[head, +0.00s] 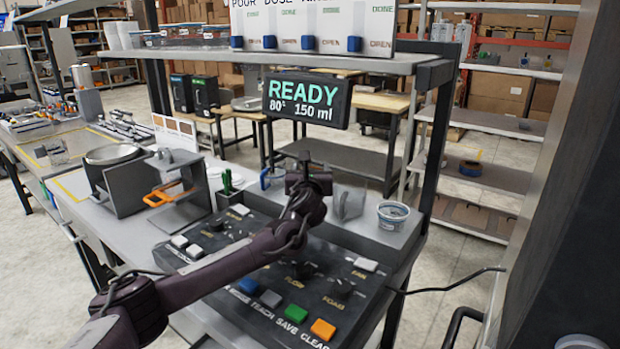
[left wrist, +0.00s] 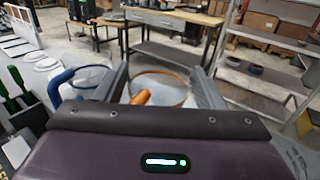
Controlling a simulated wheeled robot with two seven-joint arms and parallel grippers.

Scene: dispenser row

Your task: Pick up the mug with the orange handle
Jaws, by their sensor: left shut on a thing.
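The mug with the orange handle shows in the left wrist view as a clear mug with an orange rim (left wrist: 160,76) and a stubby orange handle (left wrist: 141,97). It sits between the two grey fingers of my left gripper (left wrist: 161,88), which is shut on it. In the head view my left gripper (head: 308,180) is over the back of the control panel and hides most of the mug. Whether the mug is lifted cannot be told. A mug with a blue handle (left wrist: 62,78) stands just left of it. My right gripper is not in view.
The dark control panel (head: 270,262) with knobs and coloured buttons lies in front. A round tub (head: 392,215) stands right of the gripper. The READY display (head: 307,100) hangs behind and above, under a shelf. A grey machine with an orange handle (head: 158,197) stands left.

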